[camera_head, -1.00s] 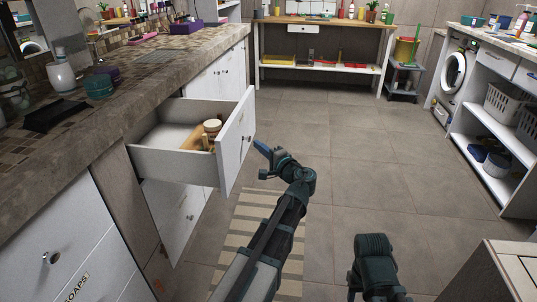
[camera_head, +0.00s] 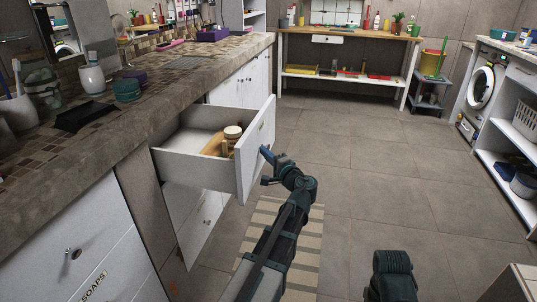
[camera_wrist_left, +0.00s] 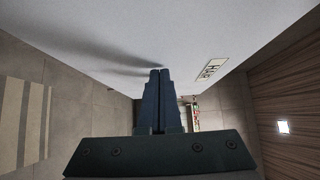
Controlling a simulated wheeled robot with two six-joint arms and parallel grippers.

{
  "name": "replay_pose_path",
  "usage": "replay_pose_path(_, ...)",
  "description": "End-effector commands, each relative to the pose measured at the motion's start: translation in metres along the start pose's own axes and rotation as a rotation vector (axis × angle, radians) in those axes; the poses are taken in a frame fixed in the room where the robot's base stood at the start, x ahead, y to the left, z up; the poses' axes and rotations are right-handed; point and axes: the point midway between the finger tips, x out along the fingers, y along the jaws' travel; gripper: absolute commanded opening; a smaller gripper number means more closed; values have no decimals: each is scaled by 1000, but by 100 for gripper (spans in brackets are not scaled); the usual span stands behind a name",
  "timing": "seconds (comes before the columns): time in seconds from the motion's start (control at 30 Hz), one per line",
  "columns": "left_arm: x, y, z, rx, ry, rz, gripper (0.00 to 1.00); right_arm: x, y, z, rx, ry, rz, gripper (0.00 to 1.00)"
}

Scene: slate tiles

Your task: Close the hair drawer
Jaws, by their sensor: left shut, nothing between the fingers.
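The hair drawer (camera_head: 190,170) is pulled well out of the left counter, with its white front (camera_head: 256,150) facing right. It holds a tan wooden item and a round-topped brush-like item (camera_head: 232,133). In the left wrist view the drawer front (camera_wrist_left: 120,35) fills the top, with a HAIR label (camera_wrist_left: 212,70). My left gripper (camera_head: 264,150) is shut and empty, its fingertips at the outer face of the drawer front; the fingertips also show in the wrist view (camera_wrist_left: 158,72). I cannot tell whether they touch. My right gripper is not visible.
The counter (camera_head: 110,140) carries a soap dispenser (camera_head: 92,78), a teal jar (camera_head: 127,90) and a black tray. A SOAPS drawer (camera_head: 85,265) sits nearer, closed. A striped mat (camera_head: 305,245) lies on the floor.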

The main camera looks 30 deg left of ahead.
Motion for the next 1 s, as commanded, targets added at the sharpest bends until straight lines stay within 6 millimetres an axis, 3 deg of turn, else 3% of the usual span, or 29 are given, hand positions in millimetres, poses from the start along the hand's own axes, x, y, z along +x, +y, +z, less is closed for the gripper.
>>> replay_pose_path(0.27,43,0,46,0,-9,0,0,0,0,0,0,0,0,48)
replay_pose_path(0.7,131,0,132,0,-9,0,0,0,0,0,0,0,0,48)
replay_pose_path(1.0,179,0,180,0,-7,0,0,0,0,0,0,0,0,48)
